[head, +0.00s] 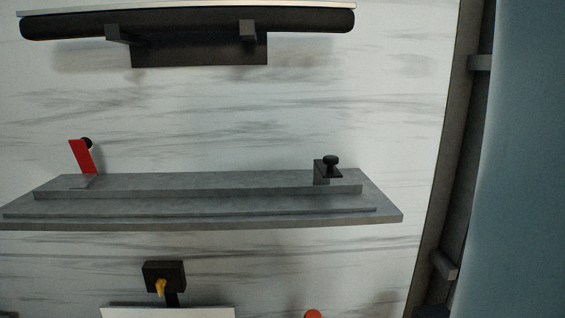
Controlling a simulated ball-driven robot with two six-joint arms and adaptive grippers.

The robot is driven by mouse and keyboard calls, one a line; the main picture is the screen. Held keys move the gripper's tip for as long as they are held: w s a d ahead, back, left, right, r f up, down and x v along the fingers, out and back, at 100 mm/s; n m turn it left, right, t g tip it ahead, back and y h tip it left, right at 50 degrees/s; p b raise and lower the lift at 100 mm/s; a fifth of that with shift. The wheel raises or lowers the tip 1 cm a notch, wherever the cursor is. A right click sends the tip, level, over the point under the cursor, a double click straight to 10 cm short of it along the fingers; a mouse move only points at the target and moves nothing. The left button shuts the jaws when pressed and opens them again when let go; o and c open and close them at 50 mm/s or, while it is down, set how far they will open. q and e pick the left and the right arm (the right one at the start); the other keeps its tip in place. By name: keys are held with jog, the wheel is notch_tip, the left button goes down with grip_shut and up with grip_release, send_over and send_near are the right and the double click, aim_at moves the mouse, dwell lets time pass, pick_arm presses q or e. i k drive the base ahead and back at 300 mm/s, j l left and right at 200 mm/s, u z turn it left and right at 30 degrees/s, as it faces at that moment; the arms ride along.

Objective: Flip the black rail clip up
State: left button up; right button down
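The black rail clip (328,173) is at the right end of the grey stepped rail (200,190). Its plate lies roughly flat, with a round black knob on top. A red clip (82,157) at the rail's left end stands up, leaning left, with a black knob at its upper right. I can make out neither of my grippers in the head view, and nothing touches the black clip.
A long black padded bar (190,23) on brackets is at the top. Below the rail are a black block (163,275) with a yellow piece, a white panel (170,312) and an orange rounded thing (313,314). The marbled surface around the rail is mostly clear.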

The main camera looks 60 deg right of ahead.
aim_at(324, 170)
jog(key=z, duration=2.05)
